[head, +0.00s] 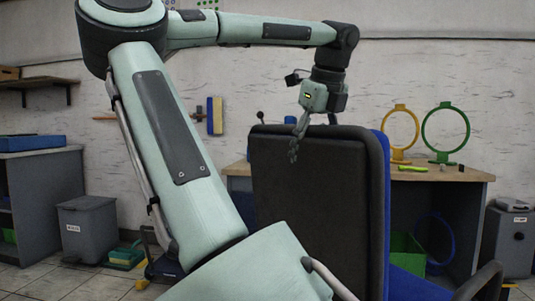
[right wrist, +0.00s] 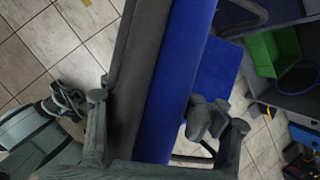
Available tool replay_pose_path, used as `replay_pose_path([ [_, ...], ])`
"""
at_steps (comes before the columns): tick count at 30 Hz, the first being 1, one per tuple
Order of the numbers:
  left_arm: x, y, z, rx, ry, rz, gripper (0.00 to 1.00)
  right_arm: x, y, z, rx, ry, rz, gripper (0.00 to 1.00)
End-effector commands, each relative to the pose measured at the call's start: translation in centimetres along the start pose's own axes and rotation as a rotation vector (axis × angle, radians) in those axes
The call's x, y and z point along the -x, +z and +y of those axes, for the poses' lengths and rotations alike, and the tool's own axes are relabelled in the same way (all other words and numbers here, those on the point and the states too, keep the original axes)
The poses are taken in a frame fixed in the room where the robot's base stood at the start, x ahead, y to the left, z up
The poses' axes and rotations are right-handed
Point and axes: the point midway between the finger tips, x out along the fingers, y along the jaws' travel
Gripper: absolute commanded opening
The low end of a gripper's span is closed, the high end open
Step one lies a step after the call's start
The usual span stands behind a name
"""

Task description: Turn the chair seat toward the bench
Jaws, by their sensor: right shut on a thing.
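The chair stands close in front of me, with the dark back of its backrest (head: 310,205) facing me. Its blue padding shows along the right edge, and the blue seat (head: 412,289) is at the lower right, partly cut off. My right gripper (head: 313,132) comes down over the backrest's top edge, one finger on the near side, the other mostly hidden behind. In the right wrist view, the fingers (right wrist: 160,112) are on both sides of the backrest (right wrist: 172,70). The blue seat (right wrist: 218,68) is right of it. The bench (head: 445,173) is behind the chair.
A yellow ring (head: 381,131) and a green ring (head: 424,121) stand on the bench. A green bin (head: 405,247) is beneath it. A grey bin (head: 88,228) and a grey cabinet (head: 42,190) are at the left. A chair armrest (head: 480,284) shows lower right.

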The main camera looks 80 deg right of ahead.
Motion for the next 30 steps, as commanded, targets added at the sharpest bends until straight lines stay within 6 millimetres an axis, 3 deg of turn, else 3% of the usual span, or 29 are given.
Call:
replay_pose_path([
  [9, -0.1, -0.1, 0.0, -0.001, 0.002, 0.005, 0.47, -0.1, 0.0, 0.2, 0.006, 0.005, 0.002, 0.02],
  [10, -0.1, -0.1, 0.0, -0.001, 0.002, 0.006, 0.47, -0.1, 0.0, 0.2, 0.006, 0.005, 0.002, 0.55],
  [13, -0.1, -0.1, 0.0, -0.001, 0.002, 0.007, 0.47, -0.1, 0.0, 0.2, 0.004, 0.005, 0.002, 0.68],
  [23, -0.1, -0.1, -0.1, -0.002, -0.001, 0.008, 0.47, 0.2, 0.0, 0.1, 0.002, 0.003, 0.000, 0.68],
  [30, -0.1, -0.1, -0.1, -0.002, 0.000, 0.006, 0.47, 3.6, 0.1, 0.1, 0.005, 0.002, -0.004, 0.68],
])
